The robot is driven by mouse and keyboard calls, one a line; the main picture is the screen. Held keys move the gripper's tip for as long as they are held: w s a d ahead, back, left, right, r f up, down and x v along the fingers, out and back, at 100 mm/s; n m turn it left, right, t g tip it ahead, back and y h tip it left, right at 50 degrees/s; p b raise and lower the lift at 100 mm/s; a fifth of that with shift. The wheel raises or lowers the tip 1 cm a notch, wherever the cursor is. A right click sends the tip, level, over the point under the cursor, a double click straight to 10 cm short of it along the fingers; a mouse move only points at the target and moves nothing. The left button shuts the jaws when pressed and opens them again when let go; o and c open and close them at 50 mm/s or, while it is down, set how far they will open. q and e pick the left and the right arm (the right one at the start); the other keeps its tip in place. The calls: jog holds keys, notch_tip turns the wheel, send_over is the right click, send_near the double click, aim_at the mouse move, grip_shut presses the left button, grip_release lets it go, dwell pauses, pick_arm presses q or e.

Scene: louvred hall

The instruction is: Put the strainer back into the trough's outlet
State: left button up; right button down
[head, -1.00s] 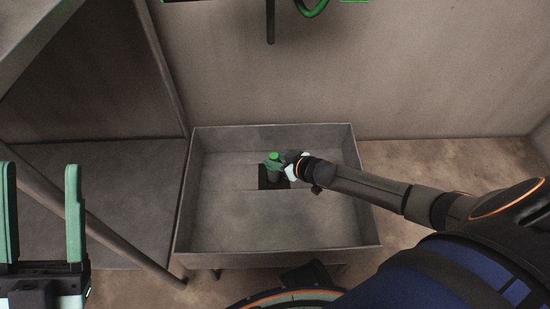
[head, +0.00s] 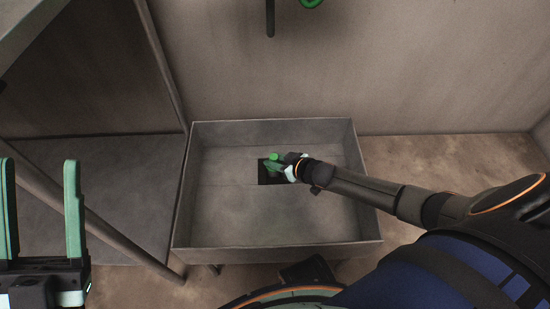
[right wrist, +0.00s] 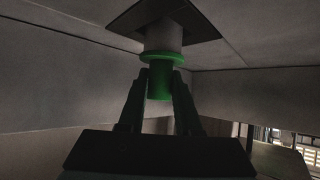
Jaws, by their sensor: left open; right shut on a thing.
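The strainer has a green knob (head: 273,156) with a flange and a pale grey cylindrical body (right wrist: 164,35). My right gripper (head: 272,166) is shut on the green knob, which shows between its fingers in the right wrist view (right wrist: 160,80). The trough (head: 230,222) is a grey rectangular basin. Its outlet (head: 272,180) is a dark square in the floor, under my right gripper. In the right wrist view the grey body points to the dark outlet (right wrist: 195,22); I cannot tell how deep it reaches. My left gripper (head: 40,210) is open and empty, left of the trough.
The trough's raised walls surround my right gripper. A dark pipe end (head: 270,18) hangs from above the back of the trough. A slanting bar (head: 95,232) stands between my left gripper and the trough. The trough's floor around the outlet is bare.

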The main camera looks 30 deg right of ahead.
jog(key=shift+f, duration=1.15)
jog(key=c, duration=0.5)
grip_release()
jog(key=s+r+p, duration=0.1)
jog(key=r+p, duration=0.1)
jog(key=s+r+p, duration=0.1)
jog(key=r+p, duration=0.1)
jog(key=p, duration=0.1)
jog(key=s+r+p, duration=0.1)
jog(key=r+p, duration=0.1)
jog(key=shift+d+p, duration=0.3)
jog(key=shift+d, duration=0.1)
jog(key=shift+s+r, duration=0.1)
jog(key=shift+s, duration=0.05)
jog(key=shift+d, duration=0.1)
